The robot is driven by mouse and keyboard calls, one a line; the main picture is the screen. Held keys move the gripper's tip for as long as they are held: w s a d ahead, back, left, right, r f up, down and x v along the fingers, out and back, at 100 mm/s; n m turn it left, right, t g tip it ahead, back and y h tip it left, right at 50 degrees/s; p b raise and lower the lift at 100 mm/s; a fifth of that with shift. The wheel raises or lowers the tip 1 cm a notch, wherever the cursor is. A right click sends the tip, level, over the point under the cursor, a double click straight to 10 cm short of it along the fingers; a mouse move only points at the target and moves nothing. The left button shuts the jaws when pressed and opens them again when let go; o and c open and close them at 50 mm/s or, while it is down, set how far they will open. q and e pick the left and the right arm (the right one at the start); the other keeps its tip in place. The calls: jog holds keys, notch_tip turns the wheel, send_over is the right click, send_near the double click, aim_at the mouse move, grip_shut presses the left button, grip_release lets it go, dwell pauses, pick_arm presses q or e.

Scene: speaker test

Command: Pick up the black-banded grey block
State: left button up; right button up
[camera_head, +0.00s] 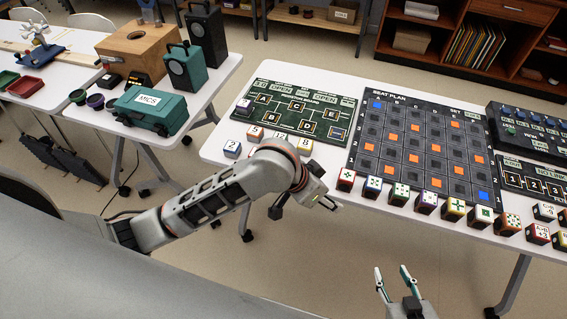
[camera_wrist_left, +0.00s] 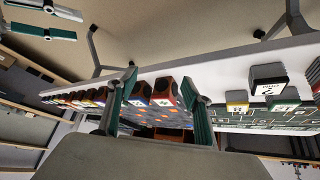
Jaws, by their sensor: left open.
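A block with black bands and a pale grey face (camera_wrist_left: 268,80) stands near the table's edge in the left wrist view, right of my left gripper. In the head view I cannot pick it out surely; my left arm covers part of that row. My left gripper (camera_head: 326,201) is open and empty, just off the front edge of the table, beside a red block (camera_head: 346,181). In the wrist view, red-sided blocks show beyond and between the fingers (camera_wrist_left: 160,88), not gripped. My right gripper (camera_head: 393,272) is open and empty, low in front of the table.
A row of coloured blocks (camera_head: 425,202) lines the front of the white table (camera_head: 219,144). Numbered blocks (camera_head: 255,133) stand at its left. A green board (camera_head: 297,113) and a dark grid board (camera_head: 417,145) lie behind. A side table holds a teal case (camera_head: 150,106).

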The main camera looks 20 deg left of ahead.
pick_arm(q)
jog(key=w+a+r+n+g+y, duration=0.1)
jog(key=w+a+n, duration=0.1)
jog(key=w+a, duration=0.1)
jog(key=w+a+r+n+g+y, duration=0.1)
jog(key=w+a+n+g+y, duration=0.1)
jog(key=a, duration=0.4)
jog(key=w+a+r+n+g+y, duration=0.1)
jog(key=w+a+r+n, duration=0.1)
jog(key=w+a+n, duration=0.1)
jog(key=shift+w+a+n+g+y, duration=0.3)
jog(key=shift+w+a+y, duration=0.1)
jog(key=shift+w+a, duration=0.45)
jog(key=shift+a+f, duration=0.15)
jog(key=shift+f, duration=0.05)
jog(key=shift+f+b, duration=0.45)
jog(key=shift+f, duration=1.05)
notch_tip(320, 180, down, 4)
jog(key=shift+a+f+b, duration=0.1)
jog(key=shift+f+b, duration=0.05)
jog(key=shift+b, duration=0.5)
jog(key=c, duration=1.2)
